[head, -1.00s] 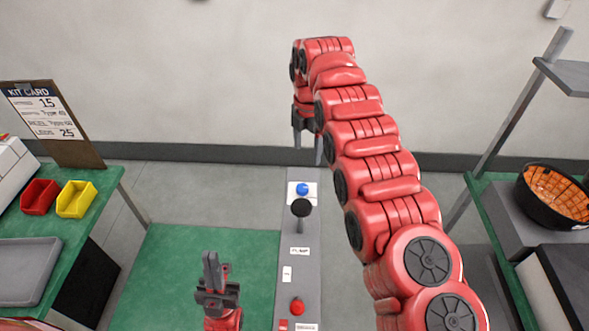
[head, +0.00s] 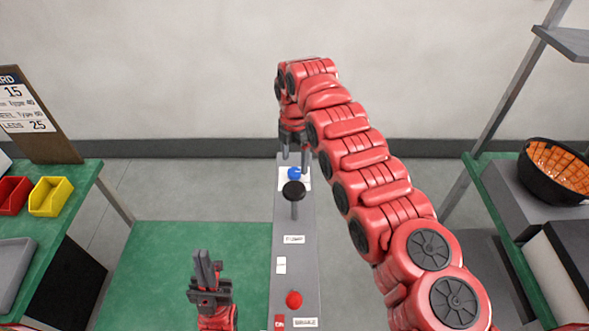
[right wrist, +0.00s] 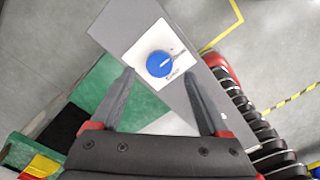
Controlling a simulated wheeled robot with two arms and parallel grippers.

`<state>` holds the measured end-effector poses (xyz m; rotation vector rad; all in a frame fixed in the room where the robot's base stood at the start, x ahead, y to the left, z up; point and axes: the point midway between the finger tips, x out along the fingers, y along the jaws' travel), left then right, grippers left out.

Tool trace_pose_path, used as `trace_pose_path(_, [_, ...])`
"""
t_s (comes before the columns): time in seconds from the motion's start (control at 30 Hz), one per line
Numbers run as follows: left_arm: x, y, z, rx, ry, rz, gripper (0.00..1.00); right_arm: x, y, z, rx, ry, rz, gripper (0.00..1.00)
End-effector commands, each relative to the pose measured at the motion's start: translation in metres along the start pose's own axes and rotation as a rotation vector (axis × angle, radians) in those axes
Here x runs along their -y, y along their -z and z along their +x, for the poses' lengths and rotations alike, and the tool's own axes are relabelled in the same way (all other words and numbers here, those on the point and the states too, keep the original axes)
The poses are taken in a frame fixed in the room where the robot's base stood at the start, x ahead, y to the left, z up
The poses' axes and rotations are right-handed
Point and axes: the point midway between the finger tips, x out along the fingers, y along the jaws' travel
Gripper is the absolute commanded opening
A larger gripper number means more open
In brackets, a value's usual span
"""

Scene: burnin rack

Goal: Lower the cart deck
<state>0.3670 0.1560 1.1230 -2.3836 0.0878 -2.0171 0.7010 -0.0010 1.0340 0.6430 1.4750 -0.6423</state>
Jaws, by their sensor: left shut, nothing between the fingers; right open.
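A narrow grey panel (head: 294,225) runs away from me in the middle of the head view. At its far end a blue round knob (head: 293,173) sits on a white label plate; it also shows in the right wrist view (right wrist: 160,64), with a white pointer mark. My right gripper (head: 296,162) is open over the knob. Its fingers (right wrist: 158,74) show on either side of the knob in the wrist view; I see no contact. A black-topped lever (head: 293,190) and a red button (head: 294,299) are nearer on the panel. My left gripper (head: 206,270) is shut and empty, left of the panel.
A flat green surface (head: 180,265) lies left of the panel; I cannot tell whether it is the cart deck. A green bench with a yellow bin (head: 50,197) and a red bin (head: 13,194) stands left. At right, a rack holds a black bowl (head: 548,190).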

Motion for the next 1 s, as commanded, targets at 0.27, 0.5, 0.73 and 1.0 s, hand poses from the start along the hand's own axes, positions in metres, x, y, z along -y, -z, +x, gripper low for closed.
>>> trace_pose_path(0.27, [0.001, 0.002, 0.013, 0.000, 0.000, 0.000, 0.00, 0.000, 0.001, 0.033, -0.001, 0.001, -0.001, 0.79])
trace_pose_path(0.5, [0.001, 0.002, 0.013, 0.000, 0.000, 0.000, 0.00, 0.000, 0.000, 0.040, 0.001, 0.000, -0.001, 0.79])
trace_pose_path(0.73, [0.001, 0.002, 0.013, 0.000, 0.000, 0.000, 0.00, 0.000, 0.000, 0.039, 0.001, -0.001, -0.001, 0.59])
trace_pose_path(1.0, [0.001, 0.002, 0.013, 0.000, 0.000, 0.000, 0.00, 0.000, 0.000, 0.039, 0.001, -0.001, -0.001, 0.11])
